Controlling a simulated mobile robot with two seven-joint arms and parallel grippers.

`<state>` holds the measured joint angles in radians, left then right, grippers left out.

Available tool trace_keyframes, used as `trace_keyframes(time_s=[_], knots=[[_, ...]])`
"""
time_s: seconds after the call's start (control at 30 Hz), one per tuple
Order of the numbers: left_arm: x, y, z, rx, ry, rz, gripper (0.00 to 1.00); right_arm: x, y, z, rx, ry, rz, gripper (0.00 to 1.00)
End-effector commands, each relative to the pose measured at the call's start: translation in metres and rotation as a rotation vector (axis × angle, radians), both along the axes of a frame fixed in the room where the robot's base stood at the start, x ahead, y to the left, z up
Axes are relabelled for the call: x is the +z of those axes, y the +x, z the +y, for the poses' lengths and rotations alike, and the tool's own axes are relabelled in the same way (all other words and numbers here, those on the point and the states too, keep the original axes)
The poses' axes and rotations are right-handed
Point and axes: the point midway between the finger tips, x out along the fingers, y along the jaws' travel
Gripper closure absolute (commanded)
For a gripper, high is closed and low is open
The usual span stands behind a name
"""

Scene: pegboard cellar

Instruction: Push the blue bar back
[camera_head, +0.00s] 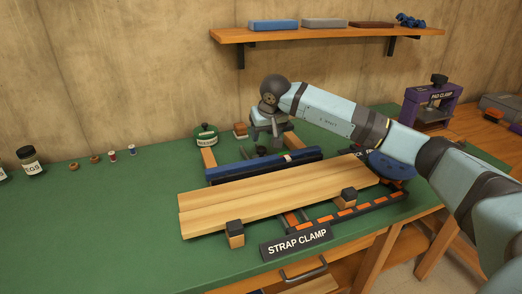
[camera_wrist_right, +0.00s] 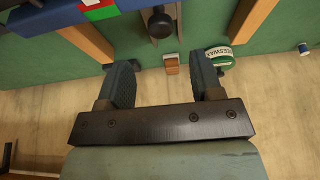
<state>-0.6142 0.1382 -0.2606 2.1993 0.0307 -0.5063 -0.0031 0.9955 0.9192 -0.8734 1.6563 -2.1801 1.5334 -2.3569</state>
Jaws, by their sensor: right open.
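The blue bar (camera_head: 240,170) lies along the back edge of light wooden boards (camera_head: 270,196) on the strap clamp. Its end, with a red, white and green patch, shows at the top left of the wrist view (camera_wrist_right: 48,20). My right gripper (camera_head: 268,147) points down behind the bar in the head view, its fingers partly hard to make out. A dark round knob (camera_wrist_right: 160,22) shows beyond the fingertips. My left gripper is not in view.
A green beeswax tin (camera_head: 205,134) and a small wooden block (camera_head: 240,130) stand behind the clamp. The strap clamp label (camera_head: 296,241) is at the front. A purple pad clamp (camera_head: 432,104) stands at right. The green bench is clear at left front.

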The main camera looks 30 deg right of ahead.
Motion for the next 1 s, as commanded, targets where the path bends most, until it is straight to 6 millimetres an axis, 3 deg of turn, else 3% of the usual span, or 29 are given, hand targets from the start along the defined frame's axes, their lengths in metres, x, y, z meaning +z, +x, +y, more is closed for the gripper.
trace_keyframes(time_s=[0.1, 0.33, 0.8, 1.0], knots=[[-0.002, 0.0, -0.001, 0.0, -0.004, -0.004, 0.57, -0.027, 0.01, -0.002, -0.001, 0.002, 0.003, 0.4], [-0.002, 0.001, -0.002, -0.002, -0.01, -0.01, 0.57, -0.06, 0.023, -0.005, 0.0, 0.003, 0.001, 0.4], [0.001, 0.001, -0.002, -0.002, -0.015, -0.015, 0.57, -0.071, 0.029, -0.007, 0.0, 0.002, -0.001, 0.4], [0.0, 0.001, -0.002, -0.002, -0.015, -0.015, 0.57, -0.071, 0.028, -0.006, 0.0, 0.002, -0.001, 0.86]])
